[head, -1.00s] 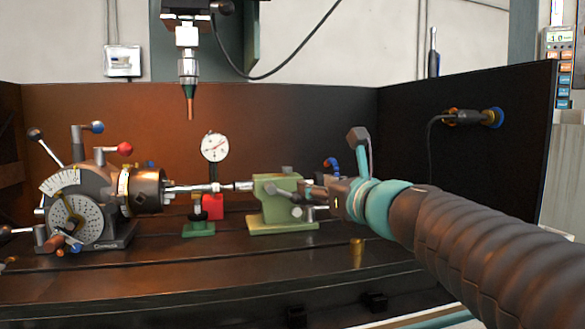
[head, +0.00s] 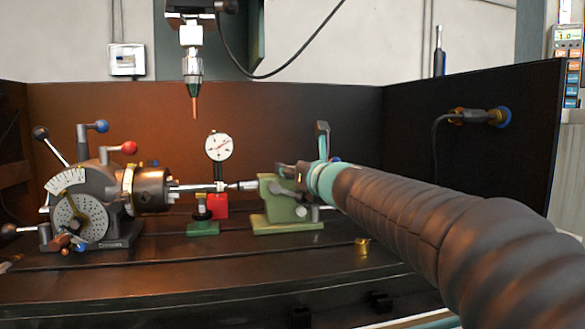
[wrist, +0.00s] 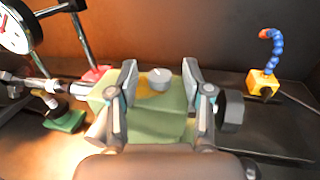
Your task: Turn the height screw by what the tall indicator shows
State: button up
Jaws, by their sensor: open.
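The tall indicator (head: 219,146) is a white round dial on a post with a red base, behind the shaft in the head view. In the wrist view its dial (wrist: 14,28) is cut off at the upper left; I cannot read its needle exactly. The green tailstock (head: 288,218) stands at the shaft's right end. On its top, in the wrist view, is a round silver screw head (wrist: 160,78) with a slot mark, seemingly the height screw. My gripper (wrist: 158,84) is open, its fingers either side of the screw head in the picture. Contact is not visible.
An indexing head with chuck (head: 150,188) holds the shaft's left end. A green-based jack (head: 203,222) stands under the shaft. A spindle tip (head: 194,105) hangs above. A blue hose on a yellow block (wrist: 263,82) stands right of the tailstock.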

jog(key=shift+w+a, duration=0.25)
jog(key=shift+w, duration=0.15)
grip_shut()
jog(key=shift+r+p, duration=0.1)
jog(key=shift+p, duration=0.2)
jog(key=n+g+y+p, duration=0.1)
jog(key=n+y, duration=0.1)
jog(key=shift+d+g+y+p, duration=0.1)
jog(key=shift+g+y+p, duration=0.2)
jog(key=shift+g, duration=0.1)
jog(key=shift+n+g+y+p, duration=0.7)
jog(key=shift+n+g+y, duration=0.3)
jog(key=shift+g+y, duration=0.1)
jog(key=shift+n+g+y, duration=0.9)
jog(key=shift+n+g, duration=0.1)
jog(key=shift+g, duration=0.3)
